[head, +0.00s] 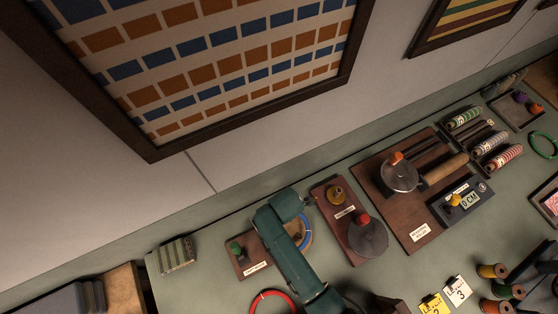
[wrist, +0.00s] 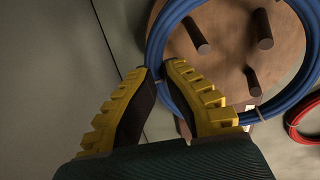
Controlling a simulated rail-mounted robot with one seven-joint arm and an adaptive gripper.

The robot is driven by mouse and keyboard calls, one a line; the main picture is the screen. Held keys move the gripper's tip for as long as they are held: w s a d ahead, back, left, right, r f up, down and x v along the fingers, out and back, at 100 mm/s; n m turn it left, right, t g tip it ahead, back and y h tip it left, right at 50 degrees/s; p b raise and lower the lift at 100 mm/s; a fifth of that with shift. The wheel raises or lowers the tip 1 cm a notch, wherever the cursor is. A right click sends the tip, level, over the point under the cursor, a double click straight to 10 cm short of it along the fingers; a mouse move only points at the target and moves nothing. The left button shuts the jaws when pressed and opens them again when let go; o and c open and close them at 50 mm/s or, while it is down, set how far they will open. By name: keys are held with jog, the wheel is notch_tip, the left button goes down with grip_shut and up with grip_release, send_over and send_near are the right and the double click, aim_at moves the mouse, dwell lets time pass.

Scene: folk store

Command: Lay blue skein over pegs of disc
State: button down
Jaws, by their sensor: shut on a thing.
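The blue skein (wrist: 278,104) is a ring, seen in the wrist view around several dark pegs (wrist: 262,30) of a round wooden disc (wrist: 225,62). My gripper (wrist: 163,68), with yellow ribbed fingers and dark pads, is shut on the left side of the ring. I cannot tell how high the ring sits against the pegs. In the head view a piece of the blue skein (head: 306,232) shows just right of my teal arm, which hides most of the disc and my fingertips.
A red skein (head: 272,302) lies near the disc; it also shows in the wrist view (wrist: 300,122). A board with red and yellow knobs (head: 342,212) stands close on the right. The bench's left end has free room.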

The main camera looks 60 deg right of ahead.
jog(key=shift+f+b, duration=0.55)
jog(key=shift+f, duration=0.35)
jog(key=c, duration=1.2)
grip_release()
jog(key=shift+o, duration=0.2)
notch_tip(320, 180, up, 12)
jog(key=s, duration=0.1)
jog(key=shift+s+a, duration=0.4)
jog(key=shift+a, duration=0.05)
jog(key=shift+f, duration=0.1)
